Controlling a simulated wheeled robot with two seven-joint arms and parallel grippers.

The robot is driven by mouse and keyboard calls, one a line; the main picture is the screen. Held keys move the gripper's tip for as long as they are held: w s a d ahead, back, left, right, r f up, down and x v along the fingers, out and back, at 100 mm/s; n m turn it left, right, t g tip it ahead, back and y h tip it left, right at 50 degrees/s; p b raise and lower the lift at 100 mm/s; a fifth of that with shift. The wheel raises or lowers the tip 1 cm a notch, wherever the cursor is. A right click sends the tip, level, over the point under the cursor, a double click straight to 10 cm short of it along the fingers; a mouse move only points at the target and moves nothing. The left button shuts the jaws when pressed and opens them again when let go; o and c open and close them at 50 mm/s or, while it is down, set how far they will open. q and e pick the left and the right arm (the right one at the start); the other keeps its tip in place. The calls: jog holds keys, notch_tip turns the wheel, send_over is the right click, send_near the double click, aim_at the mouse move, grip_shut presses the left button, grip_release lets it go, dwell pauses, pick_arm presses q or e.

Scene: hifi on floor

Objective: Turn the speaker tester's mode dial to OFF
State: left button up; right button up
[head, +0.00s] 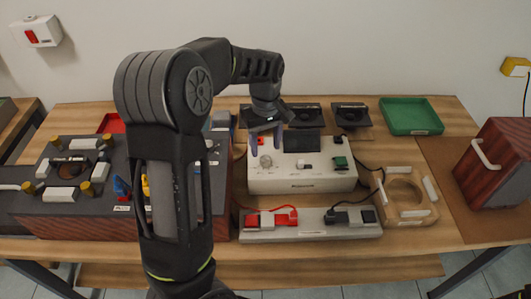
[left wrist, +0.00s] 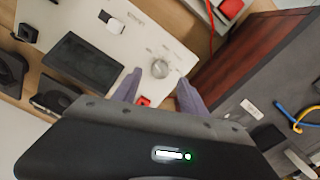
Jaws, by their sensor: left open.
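The speaker tester (head: 302,178) is a white box with a dark screen (head: 303,143), standing near the middle of the bench. Its round, pale mode dial (head: 266,161) is on the left of its top face. The dial also shows in the left wrist view (left wrist: 161,66). My left gripper (head: 266,144) is open and empty, pointing down above the left part of the tester. In the left wrist view its fingertips (left wrist: 160,77) are spread on either side of the dial's near edge. I cannot tell whether they touch it. The dial's labels are too small to read. My right gripper is out of view.
A dark wood-sided unit (head: 225,190) stands close on the tester's left. A strip with red and black clips (head: 310,232) lies in front. A wooden ring fixture (head: 405,196) and a green tray (head: 410,116) are to the right. Dark speaker parts (head: 352,115) stand behind.

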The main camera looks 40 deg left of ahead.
aim_at(265, 158)
pick_arm(q)
notch_tip(265, 158, up, 3)
jog(key=shift+r, duration=0.2)
dwell(0.5)
